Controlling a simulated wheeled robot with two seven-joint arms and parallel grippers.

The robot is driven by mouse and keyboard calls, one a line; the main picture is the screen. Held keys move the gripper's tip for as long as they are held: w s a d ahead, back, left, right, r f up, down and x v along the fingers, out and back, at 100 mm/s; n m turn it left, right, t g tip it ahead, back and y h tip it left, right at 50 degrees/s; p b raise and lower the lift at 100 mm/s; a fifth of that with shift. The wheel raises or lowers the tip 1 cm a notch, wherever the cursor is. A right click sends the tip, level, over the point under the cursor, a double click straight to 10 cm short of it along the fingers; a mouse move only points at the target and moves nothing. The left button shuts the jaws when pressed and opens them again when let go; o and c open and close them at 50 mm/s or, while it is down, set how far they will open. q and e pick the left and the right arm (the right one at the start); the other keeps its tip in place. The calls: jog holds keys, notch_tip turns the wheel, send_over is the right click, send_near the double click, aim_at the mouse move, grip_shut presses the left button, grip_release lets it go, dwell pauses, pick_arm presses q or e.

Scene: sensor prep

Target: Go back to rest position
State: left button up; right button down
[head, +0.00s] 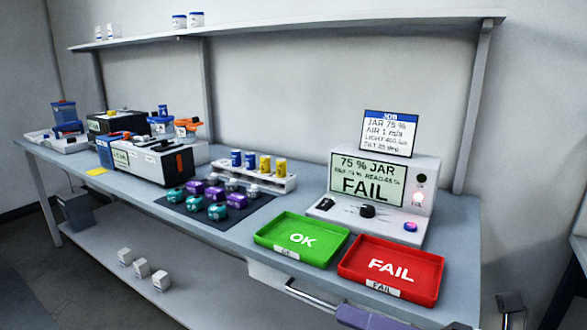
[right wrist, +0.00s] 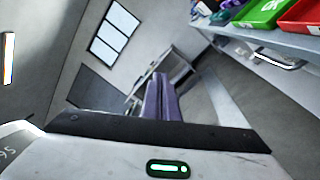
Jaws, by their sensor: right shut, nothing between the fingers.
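My right gripper (head: 368,318) shows at the bottom edge of the head view, low in front of the bench and below the FAIL tray. Only its purple fingers are seen there. In the right wrist view its purple fingers (right wrist: 160,98) are shut together with nothing between them, pointing into open room away from the bench. My left gripper is not in view. The red FAIL tray (head: 353,272) and the green OK tray (head: 262,238) lie empty on the bench, side by side.
The bench (head: 240,230) carries a tester (head: 432,178) reading FAIL, a dark mat (head: 250,216) with several teal and purple pieces, a white rack (head: 288,184) with blue and yellow cylinders, and boxes at left. A handle (right wrist: 280,60) juts from the bench front.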

jog(key=w+d+f+m+t+h, duration=0.1)
jog(key=d+f+m+t+h, duration=0.4)
jog(key=f+m, duration=0.65)
jog(key=w+d+f+m+t+h, duration=0.1)
jog(key=d+f+m+t+h, duration=0.25)
jog(key=f+m+h, duration=0.8)
jog(key=s+a+f+m+g+y+p, duration=0.1)
jog(key=s+f+m+g+y, duration=0.1)
jog(key=s+f+m+g, duration=0.6)
jog(key=s+f+m, duration=0.4)
jog(key=s+f, duration=0.3)
jog(key=shift+s+a, duration=0.15)
jog(key=shift+a, duration=0.25)
jog(key=shift+r, duration=0.1)
